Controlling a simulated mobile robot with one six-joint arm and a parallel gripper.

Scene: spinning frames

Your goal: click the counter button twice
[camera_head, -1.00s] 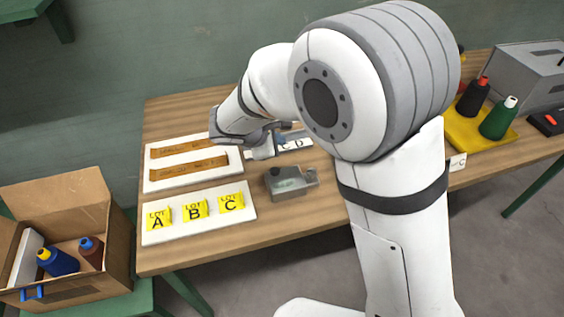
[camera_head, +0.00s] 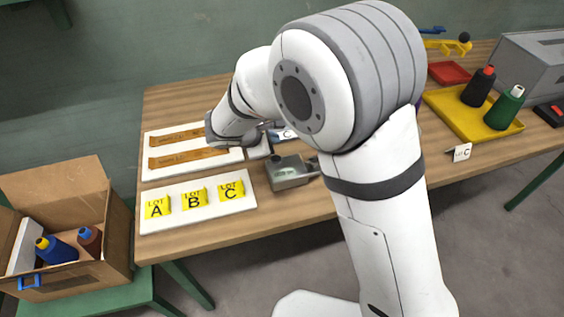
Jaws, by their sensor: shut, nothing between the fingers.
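The counter (camera_head: 289,173) is a small grey metal box near the front edge of the wooden table, with a greenish display window and a dark knob-like button at its back left. My gripper (camera_head: 266,147) is shut with nothing in it, just behind and to the upper left of the counter. My wrist and forearm cover part of this area. I cannot tell whether the fingertips touch the button, and the display is too small to read.
A white board with yellow LOT A, B and C tags (camera_head: 194,212) lies left of the counter. Another white board (camera_head: 148,172) with brown strips lies behind it. An open cardboard box (camera_head: 97,262) stands at the left.

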